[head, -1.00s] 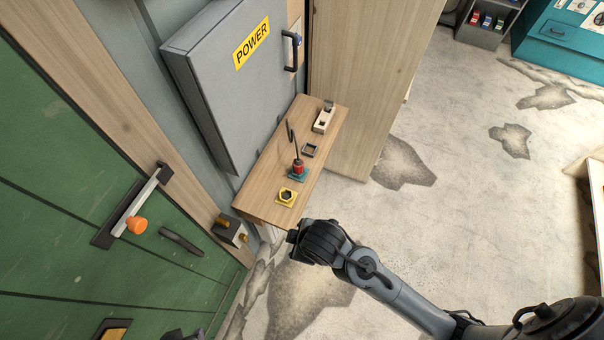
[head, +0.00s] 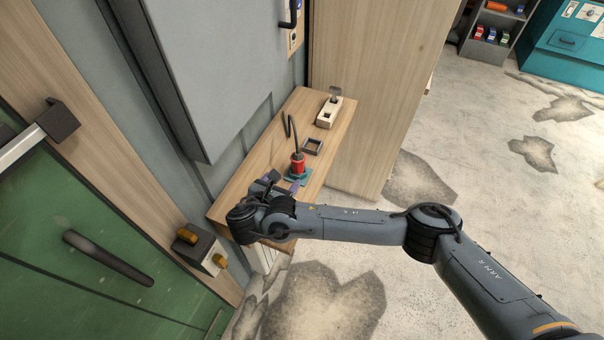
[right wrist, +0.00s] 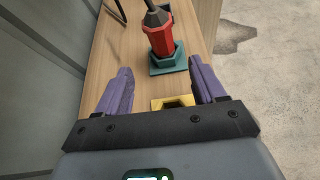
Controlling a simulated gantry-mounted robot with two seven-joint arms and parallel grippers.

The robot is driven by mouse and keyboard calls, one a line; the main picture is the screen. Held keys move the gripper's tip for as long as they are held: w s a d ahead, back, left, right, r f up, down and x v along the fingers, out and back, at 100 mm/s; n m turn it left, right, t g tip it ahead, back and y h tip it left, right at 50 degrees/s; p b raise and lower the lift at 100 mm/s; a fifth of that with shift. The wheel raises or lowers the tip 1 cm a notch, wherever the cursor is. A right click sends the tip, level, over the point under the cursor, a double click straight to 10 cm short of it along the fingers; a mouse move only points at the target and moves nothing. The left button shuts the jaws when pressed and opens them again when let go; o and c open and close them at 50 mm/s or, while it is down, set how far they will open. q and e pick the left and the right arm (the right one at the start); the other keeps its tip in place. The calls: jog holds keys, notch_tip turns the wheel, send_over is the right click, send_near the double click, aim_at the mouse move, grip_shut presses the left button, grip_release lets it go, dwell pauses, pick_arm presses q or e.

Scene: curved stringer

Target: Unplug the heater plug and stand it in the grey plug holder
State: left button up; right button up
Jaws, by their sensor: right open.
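The red heater plug (head: 297,165) stands upright in a teal base (head: 305,179) on the wooden shelf, its dark cable rising from the top. In the right wrist view the plug (right wrist: 161,40) and teal base (right wrist: 169,61) are ahead of my fingers. My right gripper (head: 283,184) is open and empty, just on the near side of the plug; its purple fingers (right wrist: 160,80) are spread wide, not around it. A dark grey square holder (head: 312,146), which looks empty, lies just behind the plug. My left gripper is not in view.
A yellow holder (right wrist: 173,102) sits between my right fingers, hidden in the head view. A pale block (head: 330,113) stands at the shelf's far end. The grey power cabinet (head: 215,60) overhangs the left; a wooden panel (head: 370,90) bounds the far right.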

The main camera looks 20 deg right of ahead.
aim_at(296, 165)
jog(key=shift+h, duration=0.4)
jog(key=x, duration=0.2)
jog(key=b+x, duration=0.1)
jog(key=x, duration=0.3)
jog(key=shift+w+d+r+b, duration=0.25)
jog(key=shift+w+d+b, duration=0.05)
jog(key=shift+d+b, duration=0.1)
jog(key=shift+b+x, duration=0.9)
jog(key=shift+x, duration=1.4)
jog(key=shift+w+d, duration=0.4)
jog(key=shift+w, duration=0.1)
jog(key=c, duration=0.9)
jog(key=shift+c, duration=0.5)
